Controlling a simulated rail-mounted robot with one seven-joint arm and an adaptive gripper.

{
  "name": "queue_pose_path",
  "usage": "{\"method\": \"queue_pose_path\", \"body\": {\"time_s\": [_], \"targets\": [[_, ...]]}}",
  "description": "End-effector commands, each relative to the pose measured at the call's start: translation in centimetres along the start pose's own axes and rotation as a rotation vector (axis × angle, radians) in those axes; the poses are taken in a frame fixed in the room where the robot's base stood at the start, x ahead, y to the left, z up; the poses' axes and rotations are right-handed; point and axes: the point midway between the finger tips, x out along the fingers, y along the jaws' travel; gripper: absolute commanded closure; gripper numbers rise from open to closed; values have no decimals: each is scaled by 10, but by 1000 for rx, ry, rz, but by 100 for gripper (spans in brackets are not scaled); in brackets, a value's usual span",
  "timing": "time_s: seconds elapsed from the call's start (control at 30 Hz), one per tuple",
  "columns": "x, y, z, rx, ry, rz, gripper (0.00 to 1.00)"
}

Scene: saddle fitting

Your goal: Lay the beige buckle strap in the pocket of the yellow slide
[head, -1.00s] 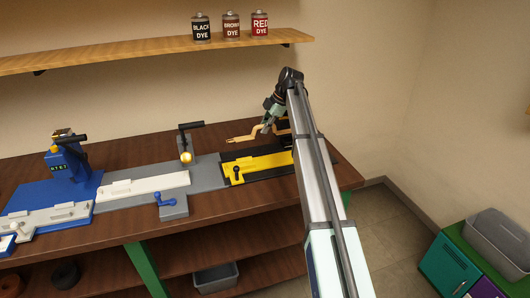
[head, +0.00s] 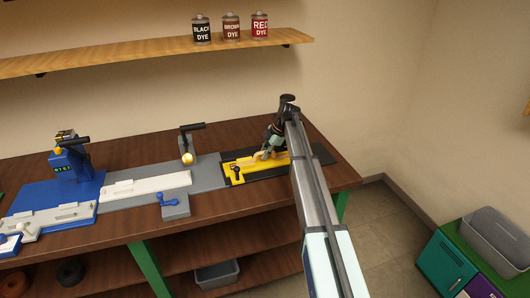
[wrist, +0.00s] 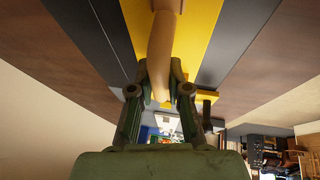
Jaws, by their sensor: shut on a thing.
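The beige buckle strap (head: 258,158) is held by my gripper (head: 266,152) over the yellow slide (head: 240,176). In the wrist view the strap (wrist: 165,45) runs between the two fingers of my gripper (wrist: 160,88), with the yellow slide (wrist: 200,25) right behind it. The strap lies along the slide's length. I cannot tell whether it touches the pocket floor; my fingers and arm hide part of it.
The grey track (head: 208,176) with a white slide (head: 150,184) lies left of the yellow slide. A lamp-like post with a black handle (head: 192,127) stands behind it. A blue press (head: 70,160) stands further left. Dye cans (head: 230,27) stand on the shelf above.

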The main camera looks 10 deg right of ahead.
Motion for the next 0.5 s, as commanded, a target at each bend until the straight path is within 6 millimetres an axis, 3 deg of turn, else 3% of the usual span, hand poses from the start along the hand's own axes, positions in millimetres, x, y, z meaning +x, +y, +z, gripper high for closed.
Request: {"method": "queue_pose_path", "body": {"time_s": [0.27, 0.3, 0.33, 0.5], "targets": [[2, 0, 1, 0, 0, 0, 100], [1, 0, 1, 0, 0, 0, 69], [1, 0, 1, 0, 0, 0, 59], [1, 0, 0, 0, 0, 0, 58]]}}
